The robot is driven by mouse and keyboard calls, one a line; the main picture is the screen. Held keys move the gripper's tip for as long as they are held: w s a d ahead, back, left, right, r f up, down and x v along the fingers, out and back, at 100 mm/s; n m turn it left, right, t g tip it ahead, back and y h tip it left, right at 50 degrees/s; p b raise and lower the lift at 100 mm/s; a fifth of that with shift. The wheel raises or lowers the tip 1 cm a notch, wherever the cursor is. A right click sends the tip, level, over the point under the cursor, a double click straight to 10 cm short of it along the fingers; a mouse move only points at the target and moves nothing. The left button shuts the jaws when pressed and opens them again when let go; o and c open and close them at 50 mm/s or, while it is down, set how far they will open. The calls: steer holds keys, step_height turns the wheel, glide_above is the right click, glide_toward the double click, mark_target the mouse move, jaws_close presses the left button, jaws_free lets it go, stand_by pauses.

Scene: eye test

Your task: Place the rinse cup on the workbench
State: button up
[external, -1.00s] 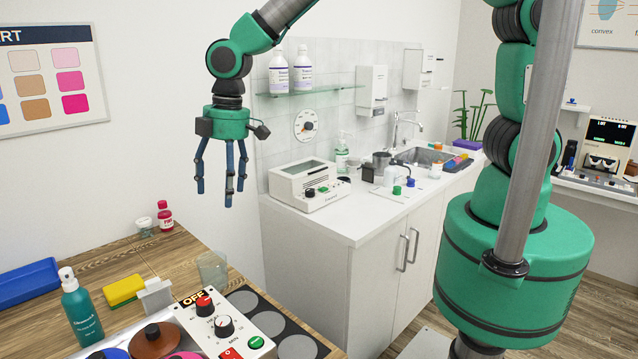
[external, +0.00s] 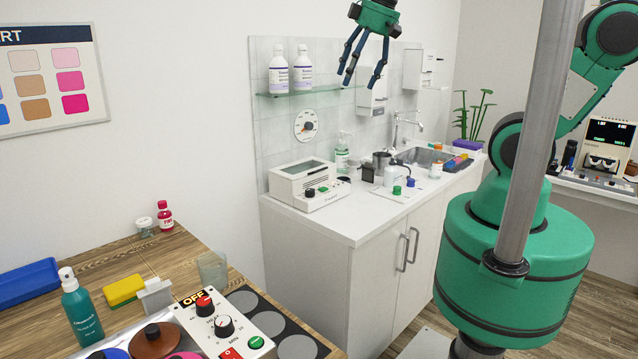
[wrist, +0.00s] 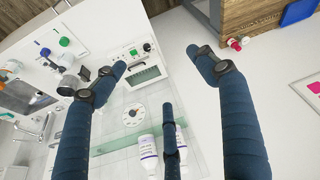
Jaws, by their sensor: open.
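My gripper (external: 358,82) has three dark blue fingers, spread open and empty. It hangs high in front of the tiled wall, right of the shelf bottles; the fingers also frame the wrist view (wrist: 160,76). A clear, empty-looking cup (external: 212,268), perhaps the rinse cup, stands upright on the wooden workbench (external: 112,258). I cannot tell for sure which one is the rinse cup. My gripper is well apart from all of them.
A glass shelf (external: 325,90) with two white bottles (external: 302,70) is close to my gripper's left. A white device (external: 308,186) stands on the counter. A control box (external: 226,325), a green spray bottle (external: 81,308) and a yellow sponge (external: 124,290) crowd the workbench front.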

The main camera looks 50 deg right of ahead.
steer(key=s+d+m+t+h, duration=0.1)
steer(key=s+d+m, duration=0.3)
steer(key=s+d, duration=0.6)
steer(key=shift+s+r, duration=0.4)
steer(key=shift+s, duration=0.3)
step_height(320, 180, down, 5)
steer(key=b, duration=0.5)
steer(key=shift+r, duration=0.15)
stand_by(0.3)
